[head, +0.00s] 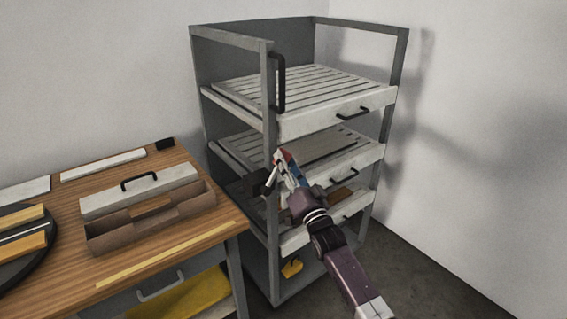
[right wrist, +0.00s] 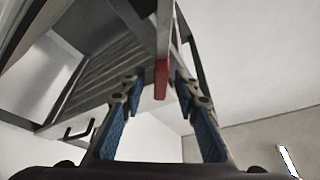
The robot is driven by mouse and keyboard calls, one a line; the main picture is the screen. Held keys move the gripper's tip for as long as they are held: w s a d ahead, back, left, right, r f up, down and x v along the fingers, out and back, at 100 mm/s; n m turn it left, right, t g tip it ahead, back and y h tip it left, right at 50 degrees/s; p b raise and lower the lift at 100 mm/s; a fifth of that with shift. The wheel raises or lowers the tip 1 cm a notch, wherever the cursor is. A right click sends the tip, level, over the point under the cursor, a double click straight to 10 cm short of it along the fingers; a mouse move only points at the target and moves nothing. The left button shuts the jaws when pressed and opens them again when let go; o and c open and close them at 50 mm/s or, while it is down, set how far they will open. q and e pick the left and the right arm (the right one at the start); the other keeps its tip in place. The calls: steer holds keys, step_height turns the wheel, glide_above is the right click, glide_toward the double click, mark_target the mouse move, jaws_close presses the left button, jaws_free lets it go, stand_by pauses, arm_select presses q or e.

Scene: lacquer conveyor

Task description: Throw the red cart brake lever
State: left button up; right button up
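The red brake lever (right wrist: 161,79) hangs below a grey bar in the right wrist view, its red end in the gap between my fingers. A small red patch that may be the lever (head: 284,155) shows at the gripper tip in the head view. My right gripper (head: 284,168) is at the front post of the grey cart (head: 269,95), around middle shelf height. In the right wrist view my right gripper (right wrist: 158,86) is open, with blue pads apart on either side of the lever. I cannot tell whether either finger touches it. My left gripper is out of view.
The cart has slatted pull-out shelves with black handles (head: 353,112). A wooden table (head: 180,238) at left holds a brown tray (head: 110,241), a white box with a handle (head: 97,205) and a round dark plate (head: 50,255). Floor is clear right of the cart.

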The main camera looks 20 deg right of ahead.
steer(key=shift+x, duration=0.85)
steer(key=shift+r, duration=0.1)
jaws_close()
